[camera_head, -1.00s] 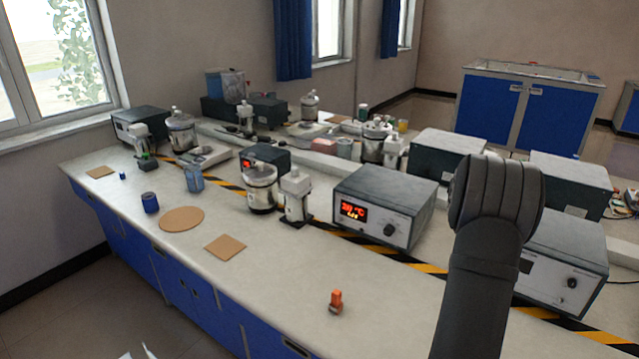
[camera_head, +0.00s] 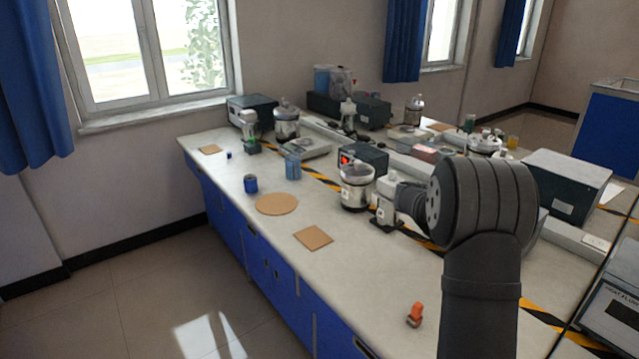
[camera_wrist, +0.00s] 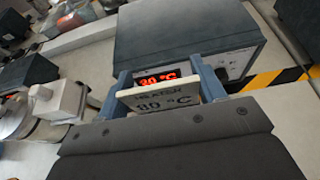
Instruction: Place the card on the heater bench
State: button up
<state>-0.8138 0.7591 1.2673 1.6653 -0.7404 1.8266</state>
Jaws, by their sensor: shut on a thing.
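My gripper (camera_wrist: 165,88) shows in the wrist view, its two blue-grey fingers shut on the sides of a pale card (camera_wrist: 160,98). In the head view, my dark arm covers the gripper, the card and that box. The pale bench top (camera_head: 350,275) runs along the middle of the head view.
A small orange-topped object (camera_head: 415,314) stands near the bench's front edge. A square brown mat (camera_head: 313,238), a round brown mat (camera_head: 276,204) and a blue container (camera_head: 251,184) lie further left. A white-and-metal device (camera_wrist: 55,103) stands left of my gripper in the wrist view.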

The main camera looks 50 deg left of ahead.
notch_tip(320, 180, down, 11)
jog(key=a+f, duration=0.2)
jog(key=a, duration=0.1)
jog(key=s+a+f, duration=0.1)
jog(key=a+f, duration=0.2)
jog(key=a, duration=0.1)
jog(key=s+a+f, duration=0.1)
jog(key=a+f, duration=0.1)
jog(key=a, duration=0.2)
jog(key=shift+s+a+f, duration=0.15)
jog(key=shift+s+a, duration=0.1)
jog(key=shift+f, duration=1.85)
jog(key=shift+f, duration=0.15)
jog(key=o, duration=1.1)
jog(key=shift+c, duration=0.2)
